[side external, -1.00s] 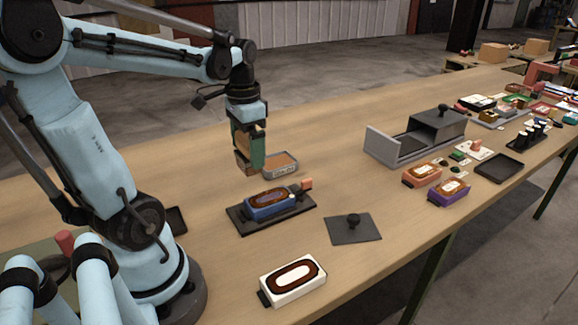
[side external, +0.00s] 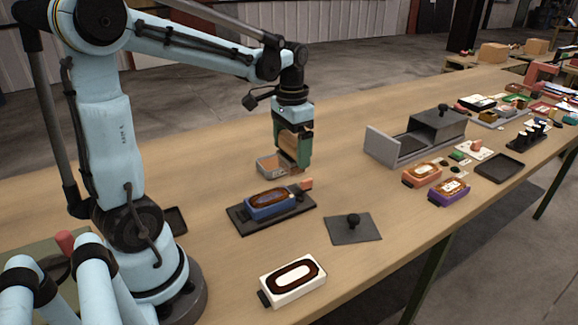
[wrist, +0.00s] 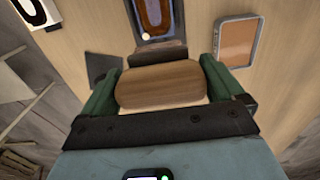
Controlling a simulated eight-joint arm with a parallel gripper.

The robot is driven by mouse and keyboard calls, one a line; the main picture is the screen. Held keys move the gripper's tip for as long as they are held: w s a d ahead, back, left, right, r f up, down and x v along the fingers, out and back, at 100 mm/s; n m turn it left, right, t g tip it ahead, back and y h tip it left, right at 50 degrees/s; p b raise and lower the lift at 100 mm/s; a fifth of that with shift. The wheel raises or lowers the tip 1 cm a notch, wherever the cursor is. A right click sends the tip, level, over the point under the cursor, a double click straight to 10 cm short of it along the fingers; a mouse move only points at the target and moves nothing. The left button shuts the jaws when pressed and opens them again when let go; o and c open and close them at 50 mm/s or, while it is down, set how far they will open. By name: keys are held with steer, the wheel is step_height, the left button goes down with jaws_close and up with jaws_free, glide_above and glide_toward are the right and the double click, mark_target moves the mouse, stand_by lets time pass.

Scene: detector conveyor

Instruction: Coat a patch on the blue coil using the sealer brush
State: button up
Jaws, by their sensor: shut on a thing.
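My gripper (side external: 293,160) has green fingers shut on the wooden handle of the sealer brush (wrist: 160,85), which also shows in the side view (side external: 286,143). The dark head of the brush (wrist: 158,53) lies beyond the handle in the wrist view. The blue coil (side external: 262,211) has a dark brown oval ring on top and sits on a dark base plate (side external: 238,222). It is partly in view at the top of the wrist view (wrist: 137,12). My gripper is above the table, behind the coil and apart from it. The brush tip is hidden in the side view.
A shallow grey tray with an orange-brown surface (wrist: 237,42) lies beside the brush; the side view also shows it (side external: 265,163). A dark knobbed plate (side external: 352,238), a white coil (side external: 292,280) and a grey sliding-lid box (side external: 437,128) stand to the right and front.

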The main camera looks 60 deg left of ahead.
mark_target(288, 170)
steer(key=shift+f, duration=2)
step_height(288, 170, down, 2)
steer(key=shift+f, duration=0.1)
steer(key=shift+s, duration=0.85)
steer(key=shift+c, duration=0.4)
steer(key=shift+s+a, duration=0.1)
steer(key=shift+s, duration=4.9)
steer(key=shift+w, duration=5.8)
steer(key=shift+d+f, duration=0.15)
steer(key=shift+d, duration=0.05)
steer(key=shift+s, duration=0.85)
steer(key=shift+s+a, duration=0.1)
steer(key=shift+s, duration=4.8)
steer(key=shift+w, duration=5.85)
steer(key=shift+r, duration=4.3)
